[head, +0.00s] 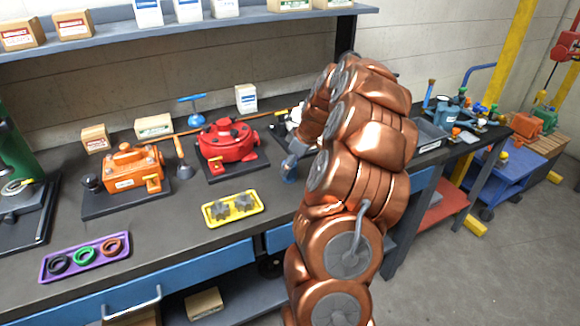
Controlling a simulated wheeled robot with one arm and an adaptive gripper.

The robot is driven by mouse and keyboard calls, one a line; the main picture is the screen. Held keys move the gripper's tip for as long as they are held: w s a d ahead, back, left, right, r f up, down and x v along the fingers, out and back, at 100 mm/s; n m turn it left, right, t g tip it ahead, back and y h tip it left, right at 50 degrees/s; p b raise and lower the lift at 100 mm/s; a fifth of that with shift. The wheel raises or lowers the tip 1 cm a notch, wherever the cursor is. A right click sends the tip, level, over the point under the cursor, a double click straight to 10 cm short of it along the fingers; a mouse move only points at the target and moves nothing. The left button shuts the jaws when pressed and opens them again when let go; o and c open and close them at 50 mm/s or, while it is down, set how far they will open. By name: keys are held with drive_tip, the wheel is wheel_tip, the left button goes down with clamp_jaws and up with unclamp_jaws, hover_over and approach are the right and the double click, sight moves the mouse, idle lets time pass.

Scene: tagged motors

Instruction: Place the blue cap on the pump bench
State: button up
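The dark workbench (185,225) runs across the left and middle, carrying an orange pump-like unit (133,168) and a red one (224,144) on dark plates. My copper-coloured arm reaches over it at the centre. My gripper (290,170) is small and partly hidden by the arm, low over the bench to the right of the red unit. A small blue piece shows at its tip; I cannot tell whether it is the blue cap or part of the gripper, nor whether the fingers are open or shut. No other blue cap can be made out clearly.
A yellow tray (216,219) with grey gears and a purple tray (52,271) with coloured rings lie at the front. A blue T-handled tool (192,108) stands behind. A blue cart (490,188) and cluttered benches stand right. A shelf (190,30) overhangs.

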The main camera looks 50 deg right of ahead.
drive_tip(key=b+v, duration=0.3)
drive_tip(key=v, duration=0.8)
drive_tip(key=s+a+g+y, duration=0.1)
drive_tip(key=s+a+g, duration=0.2)
drive_tip(key=a, duration=2.4)
drive_tip(key=s+a+f+m+g, duration=0.1)
drive_tip(key=s+a+f, duration=0.1)
drive_tip(key=s+a, duration=0.2)
drive_tip(key=s+a+f+m+g+h, duration=0.1)
drive_tip(key=s+a+f, duration=0.2)
drive_tip(key=s, duration=0.8)
drive_tip(key=s+a+f+m+g+h, duration=0.1)
drive_tip(key=s+a+f, duration=0.1)
drive_tip(key=s+a, duration=0.3)
drive_tip(key=s, duration=0.3)
drive_tip(key=shift+f+m, duration=0.3)
drive_tip(key=shift+r+p, duration=0.35)
drive_tip(key=shift+r, duration=0.05)
